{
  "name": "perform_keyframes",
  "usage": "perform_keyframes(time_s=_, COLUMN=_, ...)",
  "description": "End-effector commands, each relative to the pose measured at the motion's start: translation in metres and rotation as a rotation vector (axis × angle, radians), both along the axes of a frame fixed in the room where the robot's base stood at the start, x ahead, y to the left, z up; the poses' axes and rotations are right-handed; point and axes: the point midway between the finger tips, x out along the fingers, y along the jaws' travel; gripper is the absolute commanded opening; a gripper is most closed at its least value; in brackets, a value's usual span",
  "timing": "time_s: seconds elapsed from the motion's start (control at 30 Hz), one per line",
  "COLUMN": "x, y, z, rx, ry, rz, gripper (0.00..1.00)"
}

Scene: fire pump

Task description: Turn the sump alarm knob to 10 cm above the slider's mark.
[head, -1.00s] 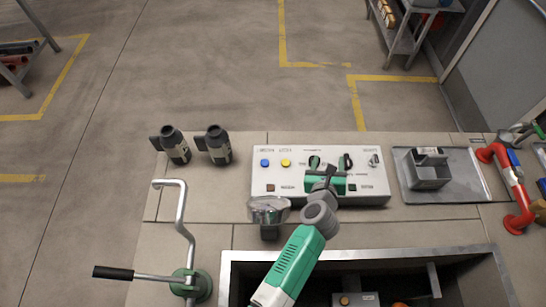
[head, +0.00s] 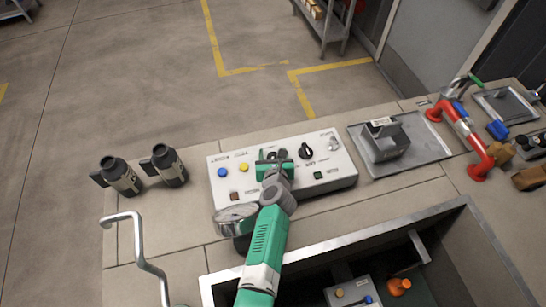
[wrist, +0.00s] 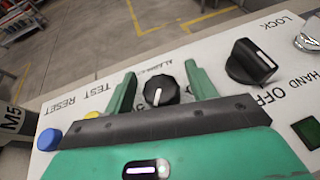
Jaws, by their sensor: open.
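The alarm knob (wrist: 160,90) is round and black with a white pointer line, on the white control panel (head: 225,202). In the wrist view its line points toward the bottom edge, slightly left. My gripper (head: 273,157) is open above the panel. In the wrist view its green fingers (wrist: 160,72) stand on either side of the knob, with visible gaps; I cannot tell how far down they reach. The lettering behind the knob starts "ALARM"; the rest and any scale are too small or hidden. I cannot make out the slider or its mark.
A black hand/off selector (wrist: 250,62) sits right of the knob, with a lock switch (head: 333,143) beyond it. Blue (wrist: 49,139) and yellow (head: 244,167) buttons are at left. A gauge (head: 236,218) stands in front of the panel, near my arm. The open sump (head: 345,245) lies in front.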

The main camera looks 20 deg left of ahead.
Motion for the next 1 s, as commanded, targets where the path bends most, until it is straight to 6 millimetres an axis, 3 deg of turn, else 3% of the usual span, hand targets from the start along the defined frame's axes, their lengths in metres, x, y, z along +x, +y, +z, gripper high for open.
perform_keyframes(time_s=0.13, x=-0.0003, y=-0.0001, z=0.0008, rx=0.000, ry=0.000, rz=0.000, gripper=0.56)
perform_keyframes(time_s=0.37, x=-0.0005, y=-0.0001, z=0.0007, rx=0.000, ry=0.000, rz=0.000, gripper=0.12)
perform_keyframes(time_s=0.67, x=-0.0002, y=-0.0009, z=-0.0018, rx=0.001, ry=-0.001, rz=0.037, gripper=0.12)
perform_keyframes(time_s=1.0, x=0.0004, y=-0.0006, z=-0.0051, rx=0.001, ry=-0.004, rz=0.276, gripper=0.12)
